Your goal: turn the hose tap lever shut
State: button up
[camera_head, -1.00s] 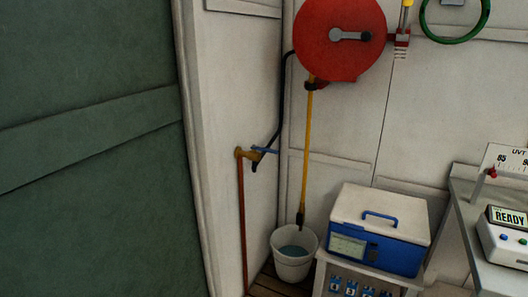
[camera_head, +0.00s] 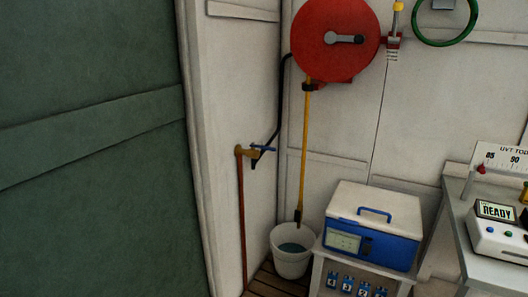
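The hose tap (camera_head: 247,153) is a small brass fitting on top of a reddish-brown pipe (camera_head: 242,220) against the white wall. A black hose (camera_head: 281,100) runs from the tap up to a red hose reel (camera_head: 335,38). A yellow hose (camera_head: 304,150) hangs from the reel, its dark nozzle end over a white bucket (camera_head: 291,262) with bluish water in it. My gripper is not in view.
A blue and white box with a handle (camera_head: 375,222) stands on a small white stand right of the bucket. A grey bench (camera_head: 458,232) with a READY display unit (camera_head: 497,228) is at the right. A large green panel (camera_head: 90,150) fills the left. Wooden slats (camera_head: 268,284) show below.

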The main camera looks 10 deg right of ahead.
aim_at(264, 147)
jog(key=k, duration=1.15)
jog(key=u, duration=0.3)
jog(key=i, duration=0.65)
jog(key=u, duration=0.4)
jog(key=i, duration=1.1)
jog(key=z, duration=0.05)
